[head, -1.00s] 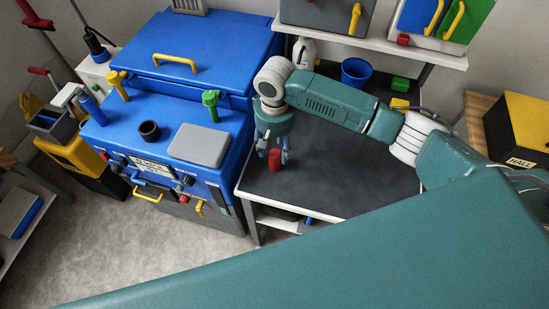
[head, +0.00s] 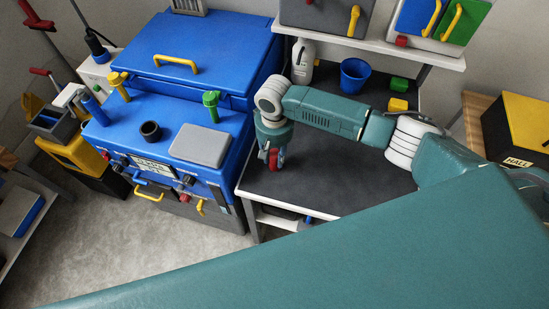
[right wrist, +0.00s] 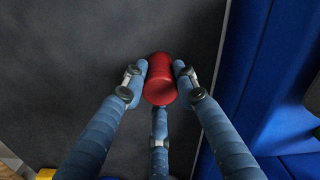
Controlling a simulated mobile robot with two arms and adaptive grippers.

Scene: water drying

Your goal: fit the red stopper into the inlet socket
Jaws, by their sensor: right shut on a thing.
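The red stopper (head: 277,163) is at the left end of the dark-topped table, close to the blue machine. My right gripper (head: 272,154) points down and is shut on it. In the right wrist view the stopper (right wrist: 160,85) sits between the blue fingers of my right gripper (right wrist: 162,74). I cannot tell whether it touches the tabletop. A black open ring (head: 150,131) on top of the blue machine looks like the inlet socket. It is empty, to the left of my gripper and apart from it. My left gripper is out of view.
The blue machine (head: 135,139) stands left of the table (head: 330,180). A grey lid (head: 200,145) and a green knob (head: 211,104) stand between the ring and my right gripper. A blue cup (head: 355,75), a white bottle (head: 302,62) and a yellow block (head: 398,104) are behind my right arm.

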